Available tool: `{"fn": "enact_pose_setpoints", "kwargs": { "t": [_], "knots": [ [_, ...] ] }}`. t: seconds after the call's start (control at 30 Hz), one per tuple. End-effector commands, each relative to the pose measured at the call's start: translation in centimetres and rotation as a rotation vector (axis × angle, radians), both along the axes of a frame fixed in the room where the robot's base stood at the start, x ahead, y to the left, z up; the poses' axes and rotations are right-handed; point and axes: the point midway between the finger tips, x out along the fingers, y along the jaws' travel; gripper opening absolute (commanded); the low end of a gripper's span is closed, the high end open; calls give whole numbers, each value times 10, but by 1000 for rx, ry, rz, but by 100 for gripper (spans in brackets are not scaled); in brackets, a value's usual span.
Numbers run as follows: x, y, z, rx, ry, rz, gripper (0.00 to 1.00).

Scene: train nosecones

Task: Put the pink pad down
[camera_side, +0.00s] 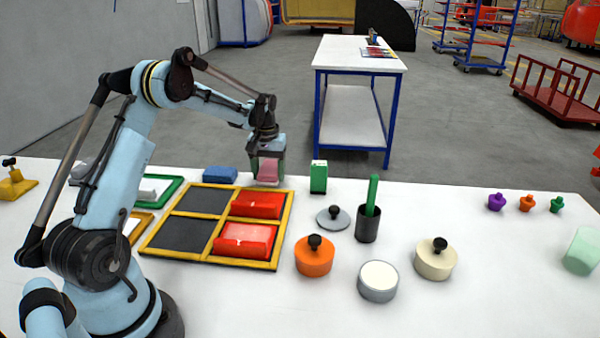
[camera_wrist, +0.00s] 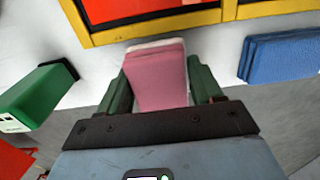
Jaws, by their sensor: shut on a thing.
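The pink pad (camera_side: 268,170) is held between the fingers of my gripper (camera_side: 267,172), beyond the far edge of the yellow-framed tray (camera_side: 285,222). In the wrist view the pad (camera_wrist: 157,78) is a pink block with a whitish far edge, between the two green fingers of my gripper (camera_wrist: 160,88). My gripper is shut on it. Whether the pad touches the white table is hard to tell. A blue pad (camera_side: 220,174) lies on the table to the left; it also shows in the wrist view (camera_wrist: 282,58).
A green box (camera_side: 318,177) stands right of my gripper. A dark cup (camera_side: 368,225) with a green stick and several lidded jars stand farther right.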

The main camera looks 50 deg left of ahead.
Motion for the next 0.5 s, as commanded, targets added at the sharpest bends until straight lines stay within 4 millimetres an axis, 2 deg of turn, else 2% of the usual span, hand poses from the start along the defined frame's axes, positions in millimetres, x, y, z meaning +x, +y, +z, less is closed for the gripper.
{"fn": "enact_pose_setpoints", "kwargs": {
  "t": [0.13, 0.5],
  "knots": [
    [0, 0, -13, 0, 0, 0, 27],
    [0, 0, -16, 0, 0, 0, 27]
  ]
}}
